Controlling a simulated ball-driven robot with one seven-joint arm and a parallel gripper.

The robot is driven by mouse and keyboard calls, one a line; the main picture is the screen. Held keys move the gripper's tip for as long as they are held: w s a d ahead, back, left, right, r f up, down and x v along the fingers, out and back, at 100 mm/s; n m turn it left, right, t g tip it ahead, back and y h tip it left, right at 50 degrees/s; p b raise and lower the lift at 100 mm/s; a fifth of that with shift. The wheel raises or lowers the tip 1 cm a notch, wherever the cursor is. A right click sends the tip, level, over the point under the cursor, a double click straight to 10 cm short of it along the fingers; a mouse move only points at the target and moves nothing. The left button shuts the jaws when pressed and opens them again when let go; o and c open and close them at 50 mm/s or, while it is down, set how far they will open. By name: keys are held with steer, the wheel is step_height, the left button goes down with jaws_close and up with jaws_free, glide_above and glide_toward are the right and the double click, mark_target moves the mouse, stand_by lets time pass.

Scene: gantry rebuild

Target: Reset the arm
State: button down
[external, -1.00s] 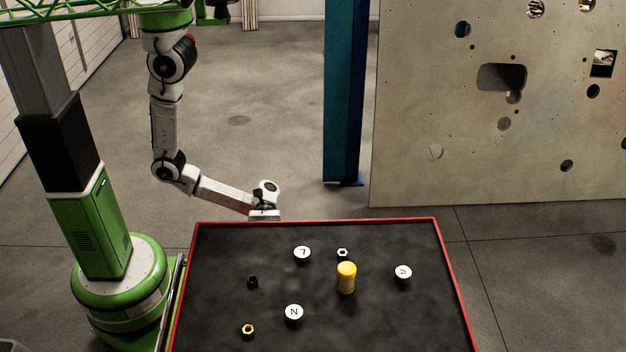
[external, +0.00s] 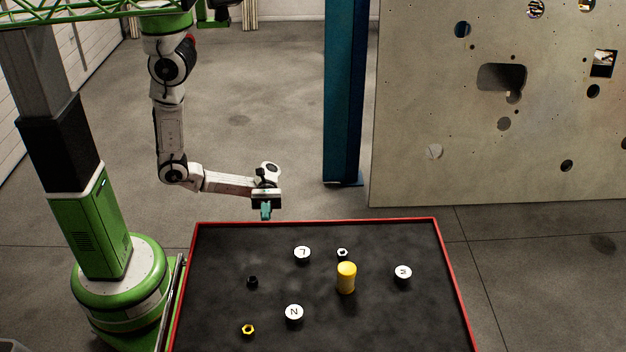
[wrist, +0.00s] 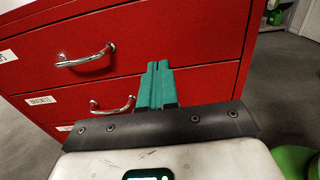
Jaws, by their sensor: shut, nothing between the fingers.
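My gripper (external: 266,211) hangs at the end of my white arm, just beyond the far edge of the table in the external view. Its teal fingers point down and are shut with nothing between them. In the wrist view the closed fingers (wrist: 158,70) show in front of a red drawer cabinet (wrist: 200,35). The gripper is apart from everything on the table.
The black table (external: 220,300) with a red rim holds a yellow cylinder (external: 346,278), white lettered caps (external: 294,313), a yellow nut (external: 248,330) and other small parts. A blue post (external: 343,100) and a panel with holes (external: 440,110) stand behind. Floor between is open.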

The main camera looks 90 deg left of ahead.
steer(key=shift+a, duration=1.85)
